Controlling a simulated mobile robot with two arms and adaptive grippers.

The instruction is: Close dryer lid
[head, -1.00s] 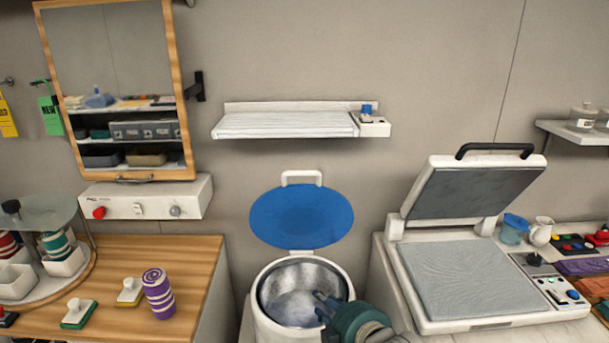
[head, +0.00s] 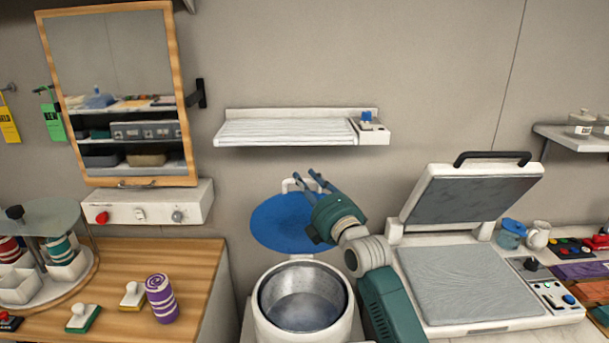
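The dryer (head: 262,322) is a round white tub with a bare metal drum (head: 303,298) inside, at the bottom middle of the head view. Its round blue lid (head: 278,226) stands open, tilted up behind the tub, with a white handle (head: 290,185) at its top edge. My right gripper (head: 311,181) is raised in front of the lid's upper right part, fingers pointing up, just right of the handle. Its fingers are spread, with nothing seen between them. I cannot tell whether a finger touches the handle. My wrist hides the lid's right side. My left gripper is not in view.
A heat press (head: 465,285) with its top raised stands close on the right. A white wall shelf (head: 285,132) hangs above the lid. The wall behind the lid is bare.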

